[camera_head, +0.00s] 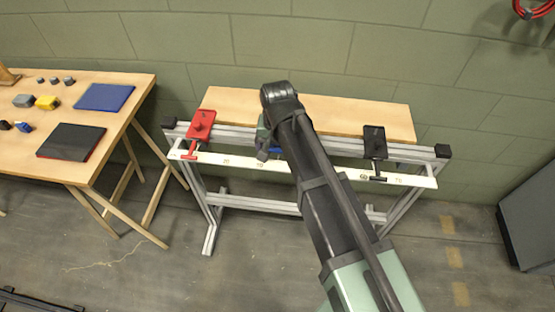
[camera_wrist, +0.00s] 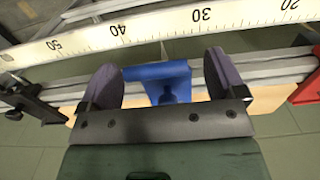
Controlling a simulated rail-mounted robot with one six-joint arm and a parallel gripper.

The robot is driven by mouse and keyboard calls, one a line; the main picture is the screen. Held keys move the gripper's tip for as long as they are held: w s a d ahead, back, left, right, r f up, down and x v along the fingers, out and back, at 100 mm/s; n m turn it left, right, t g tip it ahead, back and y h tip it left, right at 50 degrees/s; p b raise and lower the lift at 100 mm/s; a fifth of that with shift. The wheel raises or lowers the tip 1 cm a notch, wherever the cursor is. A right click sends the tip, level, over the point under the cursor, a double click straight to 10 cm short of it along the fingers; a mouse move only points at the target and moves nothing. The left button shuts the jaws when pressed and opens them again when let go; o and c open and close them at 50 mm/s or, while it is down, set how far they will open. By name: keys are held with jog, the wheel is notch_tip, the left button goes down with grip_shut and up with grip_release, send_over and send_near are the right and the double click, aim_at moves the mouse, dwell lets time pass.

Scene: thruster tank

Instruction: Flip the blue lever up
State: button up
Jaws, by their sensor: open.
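The blue lever unit (camera_wrist: 158,72) sits on the rail in the wrist view, between my two purple fingers. A darker blue part (camera_wrist: 172,93) of it shows just above the gripper's palm edge. In the head view only a small bit of blue (camera_head: 276,150) shows; my arm hides the rest. My gripper (camera_wrist: 161,64) is open, one finger on each side of the blue unit, with visible gaps. I cannot tell whether the lever is up or down.
A red lever unit (camera_head: 201,123) is at the left of the frame and a black one (camera_head: 375,142) at the right. A white ruler strip (camera_head: 215,160) runs along the front. A side table (camera_head: 110,125) with blocks and pads stands at the left.

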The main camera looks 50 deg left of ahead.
jog(key=shift+f, duration=0.7)
jog(key=shift+r, duration=0.2)
jog(key=c, duration=0.9)
jog(key=shift+w+a+r+g+h, duration=0.15)
jog(key=shift+w+a+g+h, duration=0.1)
jog(key=shift+a+g+h, duration=0.2)
jog(key=shift+w+g+h, duration=0.2)
jog(key=shift+g+h, duration=0.15)
jog(key=shift+g, duration=0.2)
jog(key=shift+r+g+h, duration=0.1)
jog(key=shift+g+h, duration=0.4)
jog(key=shift+g, duration=0.1)
